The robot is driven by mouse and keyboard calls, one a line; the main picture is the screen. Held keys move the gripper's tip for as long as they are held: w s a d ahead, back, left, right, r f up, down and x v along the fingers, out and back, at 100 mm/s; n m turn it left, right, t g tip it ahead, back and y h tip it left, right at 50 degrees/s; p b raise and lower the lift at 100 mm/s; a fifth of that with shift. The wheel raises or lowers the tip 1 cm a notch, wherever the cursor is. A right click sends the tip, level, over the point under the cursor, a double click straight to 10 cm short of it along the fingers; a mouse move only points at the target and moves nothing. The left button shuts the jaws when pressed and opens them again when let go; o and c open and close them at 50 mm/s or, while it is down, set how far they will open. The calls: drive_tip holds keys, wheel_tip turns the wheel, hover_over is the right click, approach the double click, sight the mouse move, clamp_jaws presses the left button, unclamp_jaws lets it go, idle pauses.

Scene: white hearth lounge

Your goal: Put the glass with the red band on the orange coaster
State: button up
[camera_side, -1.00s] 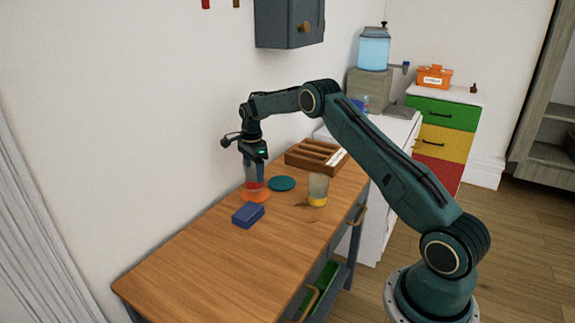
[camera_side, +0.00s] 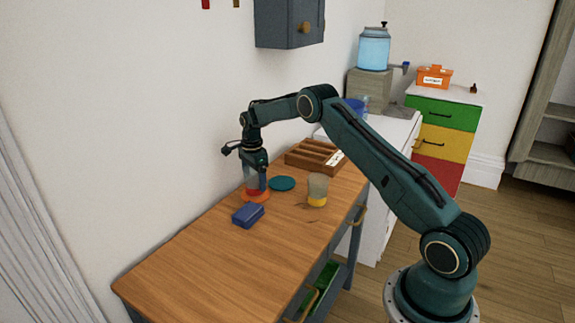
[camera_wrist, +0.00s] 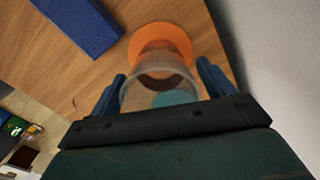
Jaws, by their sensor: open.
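The glass with the red band (camera_side: 253,188) stands upright on the orange coaster (camera_side: 263,200). In the wrist view its clear rim (camera_wrist: 158,80) sits between my fingers, and the orange coaster (camera_wrist: 160,35) shows beyond it. My gripper (camera_side: 257,181) points down around the glass. In the wrist view my gripper (camera_wrist: 160,88) is open, with one blue finger on each side of the glass. A teal coaster (camera_side: 282,184) lies just right of the glass.
A blue box (camera_side: 248,215) lies close in front of the orange coaster. A glass with a yellow band (camera_side: 317,190) stands to the right. A wooden divided tray (camera_side: 313,157) is behind, and the wall is close on the left. The near tabletop is clear.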

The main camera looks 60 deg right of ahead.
wheel_tip(320, 180, up, 12)
drive_tip(key=shift+r, duration=0.2)
idle(0.7)
idle(0.5)
drive_tip(key=s+a+r+n+t, duration=0.3)
drive_tip(key=s+a+r+n, duration=0.8)
drive_tip(key=s+a+r, duration=0.6)
drive_tip(key=s+a+f+n+t, duration=0.1)
drive_tip(key=s+a+n, duration=0.1)
drive_tip(key=s, duration=0.5)
drive_tip(key=s+a+f+n, duration=0.1)
drive_tip(key=s+a+n, duration=0.1)
drive_tip(key=s+n, duration=0.3)
drive_tip(key=s+a+f+n+t, duration=0.1)
drive_tip(key=s+a+n, duration=0.2)
drive_tip(key=s, duration=0.8)
drive_tip(key=shift+n+t, duration=0.3)
drive_tip(key=shift+n, duration=0.4)
